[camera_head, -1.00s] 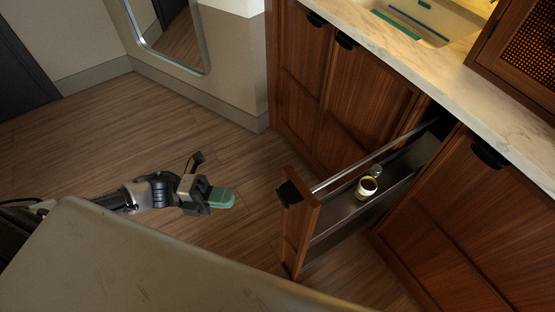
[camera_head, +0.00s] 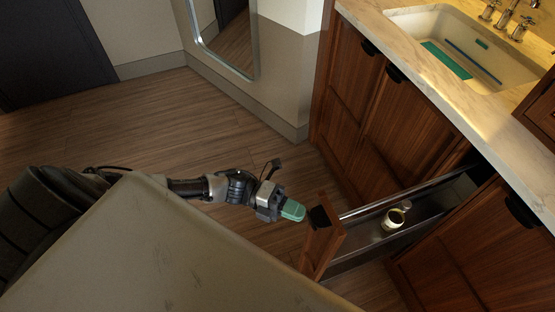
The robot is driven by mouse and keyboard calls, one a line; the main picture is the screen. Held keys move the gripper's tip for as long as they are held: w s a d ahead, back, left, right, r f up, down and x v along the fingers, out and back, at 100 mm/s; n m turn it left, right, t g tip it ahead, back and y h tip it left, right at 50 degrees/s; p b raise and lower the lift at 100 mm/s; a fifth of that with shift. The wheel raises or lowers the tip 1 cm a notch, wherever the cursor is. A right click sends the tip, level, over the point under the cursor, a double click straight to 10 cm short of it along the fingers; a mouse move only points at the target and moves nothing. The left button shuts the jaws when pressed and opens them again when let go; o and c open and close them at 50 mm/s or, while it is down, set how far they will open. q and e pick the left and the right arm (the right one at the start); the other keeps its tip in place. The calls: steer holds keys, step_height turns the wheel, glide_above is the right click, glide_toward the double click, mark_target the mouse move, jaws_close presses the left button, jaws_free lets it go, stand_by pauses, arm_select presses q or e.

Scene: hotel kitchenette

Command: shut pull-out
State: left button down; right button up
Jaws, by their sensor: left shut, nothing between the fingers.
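The pull-out (camera_head: 322,247) is a narrow wooden-fronted drawer that stands open from the lower cabinets, with a metal rail and a dark inner tray. A dark handle (camera_head: 319,216) sits at the top of its front. A small cup (camera_head: 393,220) with something yellowish and dark in it stands inside. My left gripper (camera_head: 293,210), with green fingertips, is shut and empty just left of the pull-out's front, close to the handle; a small gap seems to lie between them. My right gripper is not in view.
Wooden cabinet doors (camera_head: 425,135) flank the pull-out under a marble counter (camera_head: 405,50) with a sink (camera_head: 465,45). A framed mirror (camera_head: 228,35) is on the wall behind. Wood floor (camera_head: 150,125) to the left is clear.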

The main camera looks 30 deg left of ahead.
arm_select(q)
steer(key=shift+w+d, duration=0.35)
steer(key=shift+w, duration=0.1)
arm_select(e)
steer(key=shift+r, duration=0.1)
